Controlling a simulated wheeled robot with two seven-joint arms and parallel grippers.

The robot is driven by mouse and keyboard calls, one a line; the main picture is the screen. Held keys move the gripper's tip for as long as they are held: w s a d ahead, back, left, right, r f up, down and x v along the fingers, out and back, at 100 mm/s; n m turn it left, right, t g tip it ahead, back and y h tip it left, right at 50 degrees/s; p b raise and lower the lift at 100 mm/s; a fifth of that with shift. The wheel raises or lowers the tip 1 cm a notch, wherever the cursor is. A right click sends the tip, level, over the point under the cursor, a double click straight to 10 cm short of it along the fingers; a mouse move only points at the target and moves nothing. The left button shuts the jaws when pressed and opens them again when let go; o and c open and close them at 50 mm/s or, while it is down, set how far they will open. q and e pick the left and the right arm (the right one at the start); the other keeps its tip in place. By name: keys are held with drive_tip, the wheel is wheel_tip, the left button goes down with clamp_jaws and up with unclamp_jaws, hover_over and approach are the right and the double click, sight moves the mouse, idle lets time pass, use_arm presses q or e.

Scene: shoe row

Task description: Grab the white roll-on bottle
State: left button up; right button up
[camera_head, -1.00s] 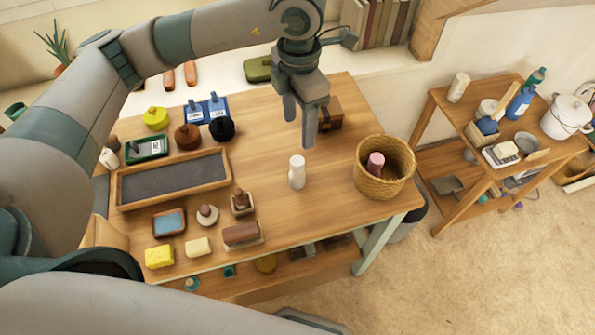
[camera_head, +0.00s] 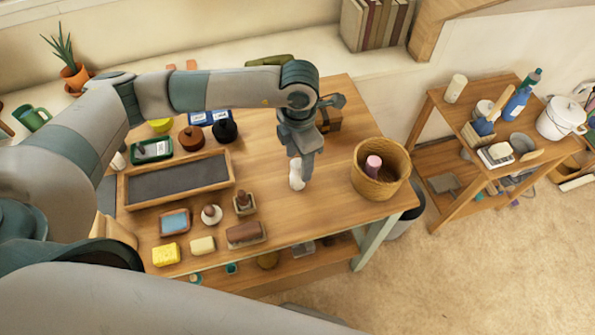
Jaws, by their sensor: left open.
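The white roll-on bottle (camera_head: 296,178) stands upright on the wooden table (camera_head: 310,224), left of the wicker basket. Its upper part is partly hidden by my gripper. My left gripper (camera_head: 299,166) points down at the bottle, with its fingers open around or just beside the bottle's top. I cannot tell whether the fingers touch it. My right gripper is not in view.
A wicker basket (camera_head: 365,184) with a pink item (camera_head: 373,166) stands right of the bottle. A long dark tray (camera_head: 178,180) lies to the left. A brown box (camera_head: 328,118) is behind the gripper. Bare tabletop lies in front of the bottle.

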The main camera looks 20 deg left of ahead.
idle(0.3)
use_arm(q)
drive_tip(key=shift+s+f+p, duration=0.1)
drive_tip(key=shift+f+p, duration=0.35)
drive_tip(key=f, duration=0.1)
drive_tip(key=f+p, duration=0.1)
drive_tip(key=f, duration=0.1)
drive_tip(key=shift+s+a+p, duration=0.15)
drive_tip(key=shift+s+p, duration=0.05)
drive_tip(key=shift+p, duration=0.1)
drive_tip(key=shift+f, duration=0.7)
drive_tip(key=shift+c, duration=0.6)
drive_tip(key=c, duration=1)
